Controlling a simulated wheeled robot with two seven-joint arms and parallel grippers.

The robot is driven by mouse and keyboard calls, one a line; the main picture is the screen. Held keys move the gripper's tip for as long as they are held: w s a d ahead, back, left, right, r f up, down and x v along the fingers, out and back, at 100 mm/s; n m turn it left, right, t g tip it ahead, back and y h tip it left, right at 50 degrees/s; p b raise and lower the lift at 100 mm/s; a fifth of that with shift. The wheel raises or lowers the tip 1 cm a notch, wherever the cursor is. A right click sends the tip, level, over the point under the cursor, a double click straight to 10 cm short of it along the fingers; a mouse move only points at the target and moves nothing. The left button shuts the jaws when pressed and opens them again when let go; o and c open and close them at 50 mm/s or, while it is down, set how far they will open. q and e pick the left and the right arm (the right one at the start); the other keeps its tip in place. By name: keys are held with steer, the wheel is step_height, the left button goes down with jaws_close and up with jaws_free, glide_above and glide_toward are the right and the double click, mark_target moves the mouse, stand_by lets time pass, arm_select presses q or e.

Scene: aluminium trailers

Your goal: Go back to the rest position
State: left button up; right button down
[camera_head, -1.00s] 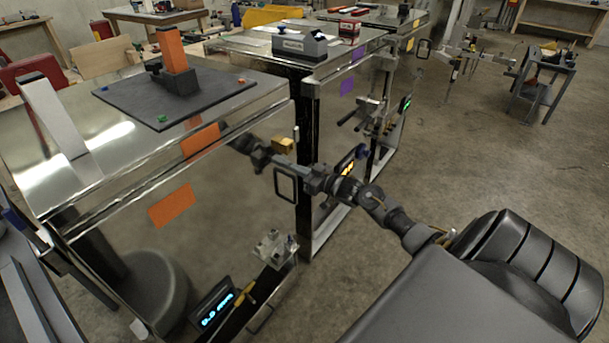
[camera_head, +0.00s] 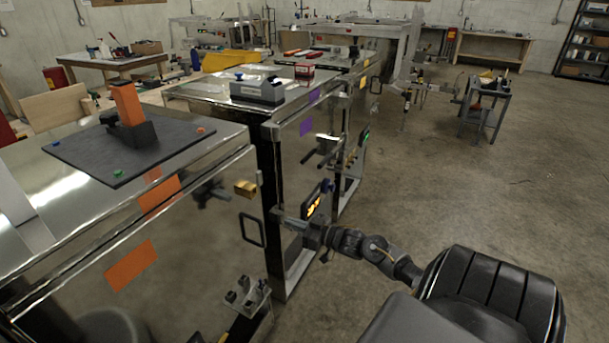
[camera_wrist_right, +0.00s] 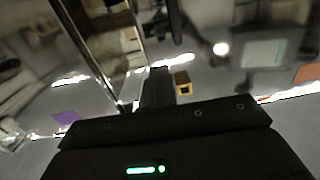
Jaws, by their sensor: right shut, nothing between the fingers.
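My right arm reaches in from the lower right of the head view. Its gripper (camera_head: 283,216) is beside the front of the nearest trailer, just right of a black rectangular frame handle (camera_head: 252,230). In the right wrist view the dark fingers (camera_wrist_right: 158,87) are together with nothing between them. A brass block (camera_wrist_right: 182,85) shows just beside the fingertips there, and also in the head view (camera_head: 245,188). I cannot tell whether the gripper touches the trailer. My left gripper is not in view.
The nearest aluminium trailer (camera_head: 215,160) carries a dark board (camera_head: 70,150) with an orange block (camera_head: 127,102). A second trailer (camera_head: 215,92) holds a grey device (camera_head: 258,90). A knobbed fixture (camera_head: 248,292) sits low in front. Open floor (camera_head: 480,200) lies to the right.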

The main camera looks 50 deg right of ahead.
steer(key=v, duration=0.3)
steer(key=shift+a, duration=0.1)
stand_by(0.3)
steer(key=s+d+f+g+h, duration=0.2)
steer(key=d+f+h, duration=0.1)
steer(key=f, duration=0.5)
steer(key=s+d+f+g+h, duration=0.2)
steer(key=d+f, duration=0.1)
steer(key=f, duration=0.5)
steer(key=s+a+f+m+g+h, duration=0.1)
steer(key=s+f+g, duration=0.1)
steer(key=s+f, duration=0.45)
steer(key=s+a+f+g+h, duration=0.15)
steer(key=s+f, duration=0.25)
steer(key=f, duration=0.6)
steer(key=s+a+f+g, duration=0.4)
steer(key=s+a+f, duration=0.1)
steer(key=s+f, duration=0.45)
steer(key=s+a+f+g+y, duration=0.1)
steer(key=s+a+f, duration=0.3)
steer(key=s+a, duration=0.6)
steer(key=s+a+f+g+y, duration=0.1)
steer(key=s+a+f+g, duration=0.3)
steer(key=s+a, duration=0.5)
steer(key=shift+s+a+f, duration=0.4)
steer(key=shift+a+f, duration=0.25)
steer(key=shift+a, duration=0.3)
